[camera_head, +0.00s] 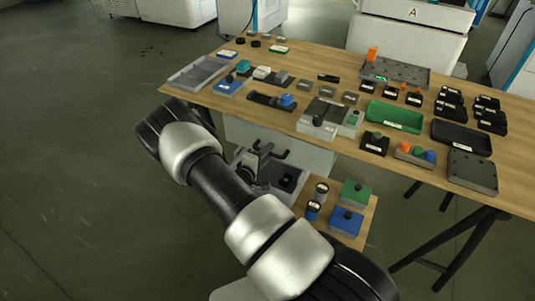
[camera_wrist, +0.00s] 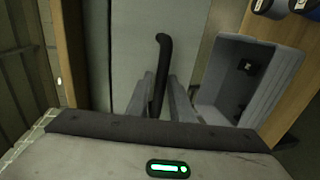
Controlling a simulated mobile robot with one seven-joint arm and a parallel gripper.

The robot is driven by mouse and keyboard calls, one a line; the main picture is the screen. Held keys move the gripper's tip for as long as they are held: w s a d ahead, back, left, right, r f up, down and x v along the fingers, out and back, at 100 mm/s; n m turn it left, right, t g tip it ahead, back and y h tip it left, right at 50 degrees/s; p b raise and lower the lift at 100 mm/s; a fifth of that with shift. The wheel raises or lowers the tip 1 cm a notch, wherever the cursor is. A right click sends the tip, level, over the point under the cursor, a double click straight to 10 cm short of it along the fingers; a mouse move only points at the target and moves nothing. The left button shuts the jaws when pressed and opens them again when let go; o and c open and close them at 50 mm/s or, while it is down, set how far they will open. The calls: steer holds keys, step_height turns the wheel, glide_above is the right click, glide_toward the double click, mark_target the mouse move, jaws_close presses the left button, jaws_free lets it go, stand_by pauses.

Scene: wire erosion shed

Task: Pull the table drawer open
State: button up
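The table drawer has a plain pale grey front (camera_head: 310,155) below the wooden table's (camera_head: 220,100) near edge; it also fills the upper middle of the wrist view (camera_wrist: 128,40). It looks shut. Its dark bar handle (camera_wrist: 161,60) stands out from the front, with a bent end. My gripper (camera_wrist: 160,85) is at the handle, with one grey finger on each side of the bar. Narrow gaps seem to show between bar and fingers, so it looks open around the handle. In the head view my gripper (camera_head: 262,160) is partly hidden by my arm.
A grey open bin (camera_wrist: 205,85) with a dark item in it stands close to the right of my gripper. A low wooden shelf (camera_head: 368,215) there holds blue and green blocks and two cylinders. The tabletop is crowded. Floor at the left is clear.

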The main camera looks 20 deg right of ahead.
jaws_close()
steer(key=f+v, duration=0.2)
steer(key=v, duration=0.9)
steer(key=a+f+v, duration=0.1)
steer(key=f+v, duration=0.2)
steer(key=v, duration=0.9)
steer(key=shift+s+p, duration=0.35)
jaws_free()
